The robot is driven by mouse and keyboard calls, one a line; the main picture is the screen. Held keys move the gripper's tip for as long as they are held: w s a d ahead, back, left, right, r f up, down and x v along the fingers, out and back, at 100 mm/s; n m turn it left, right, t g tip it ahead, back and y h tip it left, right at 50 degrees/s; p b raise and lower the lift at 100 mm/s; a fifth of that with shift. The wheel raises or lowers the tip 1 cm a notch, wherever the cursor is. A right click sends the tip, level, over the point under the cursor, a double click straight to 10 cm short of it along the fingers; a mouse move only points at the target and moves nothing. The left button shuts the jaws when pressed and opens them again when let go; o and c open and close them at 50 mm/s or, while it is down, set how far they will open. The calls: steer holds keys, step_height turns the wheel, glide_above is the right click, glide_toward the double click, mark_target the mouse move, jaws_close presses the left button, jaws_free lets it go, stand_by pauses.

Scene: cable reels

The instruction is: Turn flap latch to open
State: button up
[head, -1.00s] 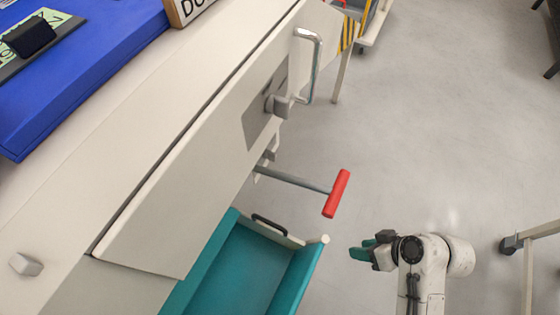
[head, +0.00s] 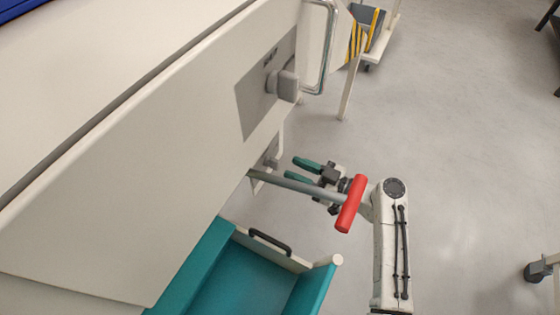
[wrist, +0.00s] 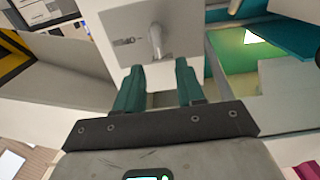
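A white panel (wrist: 118,22) faces my gripper in the wrist view. It carries a grey latch handle (wrist: 156,42) and a small dark label to its left. My gripper (wrist: 158,68) has two teal fingers, apart and empty. In the wrist view the latch lies just beyond and between the fingertips, with no contact that I can make out.
The red T-handle (head: 351,203) on a grey bar sticks out across my arm. A teal tray (head: 243,280) with a black handle is below. A larger grey knob (head: 284,86) and a metal grab handle (head: 329,45) are above. Open floor lies right.

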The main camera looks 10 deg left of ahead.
mark_target(272, 163)
steer(key=shift+x, duration=2.75)
steer(key=shift+c, duration=0.2)
jaws_close()
